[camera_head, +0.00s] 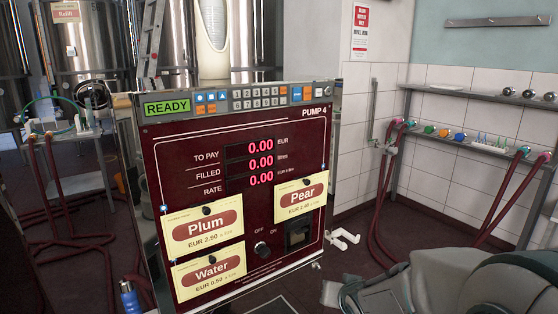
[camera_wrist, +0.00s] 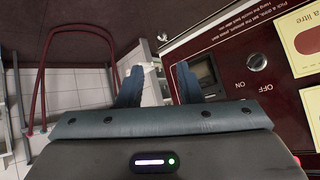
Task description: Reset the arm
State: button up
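My gripper (camera_wrist: 158,82) shows in the wrist view with its two blue-grey fingers apart and nothing between them. It is in front of the lower part of the dark red pump panel, near a dark square slot (camera_wrist: 207,75). In the head view, my grey arm (camera_head: 440,288) reaches in from the lower right, beside the pump. The PUMP 4 panel (camera_head: 165,165) reads READY with zeros on its displays. Its OFF/ON knob (camera_head: 262,249) also shows in the wrist view (camera_wrist: 257,62), clear of the fingers.
Plum (camera_head: 207,226), Pear (camera_head: 303,198) and Water (camera_head: 212,267) cards are on the panel. Dark red hoses (camera_head: 507,207) hang from a wall rack at the right. A stand with hoses (camera_head: 62,136) is at the left. A white pipe fitting (camera_head: 344,238) sticks out beside the pump.

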jog(key=s+r+n+g+p, duration=0.1)
jog(key=s+r+g+p, duration=0.1)
jog(key=s, duration=0.7)
jog(key=s+r+n+g+p, duration=0.1)
jog(key=s+r+g+p, duration=0.1)
jog(key=s+r+g, duration=0.3)
jog(key=s+d+r, duration=0.1)
jog(key=s+r, duration=0.1)
jog(key=s, duration=0.2)
jog(key=shift+s+h, duration=0.3)
jog(key=shift+s, duration=0.1)
